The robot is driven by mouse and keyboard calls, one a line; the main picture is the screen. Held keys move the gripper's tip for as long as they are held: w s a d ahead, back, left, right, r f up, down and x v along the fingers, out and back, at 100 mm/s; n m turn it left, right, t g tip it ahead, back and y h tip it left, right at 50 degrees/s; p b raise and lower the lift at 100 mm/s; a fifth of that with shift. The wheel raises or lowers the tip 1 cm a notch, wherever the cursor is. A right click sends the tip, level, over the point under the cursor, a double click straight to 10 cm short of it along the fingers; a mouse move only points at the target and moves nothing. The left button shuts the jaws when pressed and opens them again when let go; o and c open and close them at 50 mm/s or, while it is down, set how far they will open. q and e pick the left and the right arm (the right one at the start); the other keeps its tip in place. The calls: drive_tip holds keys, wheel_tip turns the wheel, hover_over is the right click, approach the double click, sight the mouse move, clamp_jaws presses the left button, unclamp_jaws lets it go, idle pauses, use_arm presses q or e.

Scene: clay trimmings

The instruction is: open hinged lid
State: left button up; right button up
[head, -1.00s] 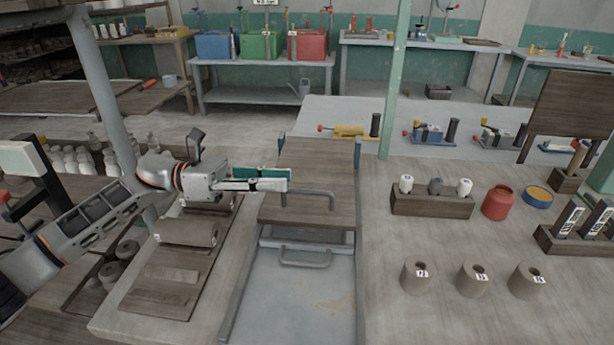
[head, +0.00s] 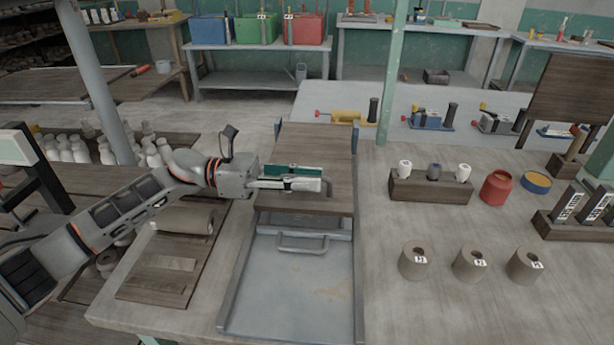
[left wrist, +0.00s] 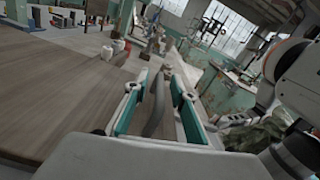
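The lid is a brown wooden panel (head: 312,148) in the middle of the head view, and it appears to lie flat on its bench. A grey bar handle (head: 329,190) is fixed near its front edge. My left gripper (head: 322,180) reaches in from the left over the lid, at the handle, and hides part of it. In the left wrist view the green-padded fingers (left wrist: 157,92) are apart. The handle's bar (left wrist: 154,112) runs between them, with gaps visible at its sides. My right gripper is out of view.
In front of the lid is a grey metal surface (head: 290,300) with its own bar handle (head: 303,248). Right of it stand several clay rolls (head: 414,262), a wooden block (head: 431,188) with small bottles, and a red jar (head: 496,187). A green post (head: 391,75) rises behind.

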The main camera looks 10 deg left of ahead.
use_arm(q)
clamp_jaws()
drive_tip(key=shift+r, duration=0.15)
drive_tip(key=w+r+n, duration=0.3)
drive_tip(key=w+r, duration=0.1)
drive_tip(key=r, duration=0.4)
drive_tip(key=w+r+n+p, duration=0.1)
drive_tip(key=w+r+n, duration=0.3)
drive_tip(key=r, duration=0.5)
drive_tip(key=shift+w, duration=0.35)
